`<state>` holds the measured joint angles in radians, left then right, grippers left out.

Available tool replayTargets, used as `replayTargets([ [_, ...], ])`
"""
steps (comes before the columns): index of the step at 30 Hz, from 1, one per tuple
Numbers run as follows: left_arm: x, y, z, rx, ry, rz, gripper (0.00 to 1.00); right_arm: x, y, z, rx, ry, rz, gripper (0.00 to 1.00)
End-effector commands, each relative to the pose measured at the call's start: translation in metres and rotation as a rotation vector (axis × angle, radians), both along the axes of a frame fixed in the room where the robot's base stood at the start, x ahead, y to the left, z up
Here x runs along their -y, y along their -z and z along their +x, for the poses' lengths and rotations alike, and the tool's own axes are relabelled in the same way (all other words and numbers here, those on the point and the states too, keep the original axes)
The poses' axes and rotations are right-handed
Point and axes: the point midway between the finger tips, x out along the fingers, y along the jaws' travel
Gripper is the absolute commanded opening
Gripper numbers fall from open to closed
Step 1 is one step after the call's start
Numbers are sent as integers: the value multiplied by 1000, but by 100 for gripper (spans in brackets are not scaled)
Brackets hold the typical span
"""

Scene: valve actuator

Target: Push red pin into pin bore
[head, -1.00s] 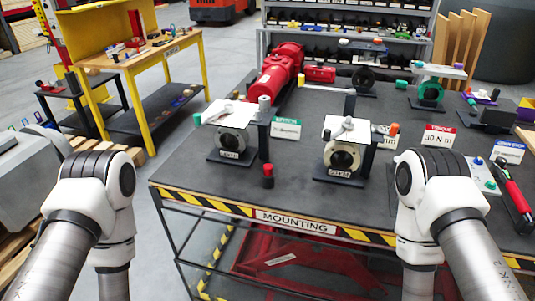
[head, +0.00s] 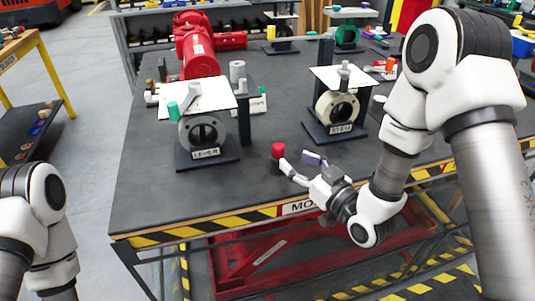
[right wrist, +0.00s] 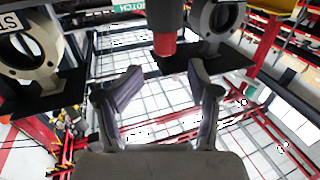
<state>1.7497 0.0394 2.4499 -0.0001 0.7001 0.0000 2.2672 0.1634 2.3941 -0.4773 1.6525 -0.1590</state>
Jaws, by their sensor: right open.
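The red pin (head: 278,151), a red cap over a dark lower part, stands upright on the black table near its front edge. It also shows in the right wrist view (right wrist: 164,46), just beyond the fingertips. My right gripper (head: 298,163) is open and empty, low over the table just right of the pin; it also shows in the right wrist view (right wrist: 167,76). The LEVER stand (head: 203,133) and STEM stand (head: 337,108) hold ring-shaped bodies with round openings. I cannot tell which hole is the pin bore. My left gripper is out of view.
A dark post (head: 244,115) and a grey cylinder (head: 237,71) stand by the LEVER stand. A red motor-like unit (head: 196,50) lies behind. The table's left front area is clear up to its striped edge (head: 190,236).

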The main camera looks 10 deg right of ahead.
Motion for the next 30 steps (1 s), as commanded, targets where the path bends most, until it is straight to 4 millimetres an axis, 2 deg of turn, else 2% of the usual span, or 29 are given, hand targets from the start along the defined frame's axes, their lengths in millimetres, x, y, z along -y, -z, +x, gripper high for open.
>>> replayTargets([
  [8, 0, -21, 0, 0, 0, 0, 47, -21, -4, 39, -6, -3, -3, 60],
  [12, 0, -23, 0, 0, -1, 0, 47, -26, -1, 57, -8, 0, -1, 60],
  [18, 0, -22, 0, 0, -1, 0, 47, -27, 1, 59, -12, 2, 1, 60],
  [19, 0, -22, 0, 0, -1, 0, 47, -27, 1, 59, -12, 2, 1, 57],
  [21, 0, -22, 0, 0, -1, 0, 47, -27, 1, 59, -12, 2, 1, 32],
  [24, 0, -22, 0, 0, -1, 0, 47, -27, 1, 59, -12, 2, 1, 0],
  [30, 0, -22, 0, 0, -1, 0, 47, -27, 1, 59, -12, 2, 1, 0],
])
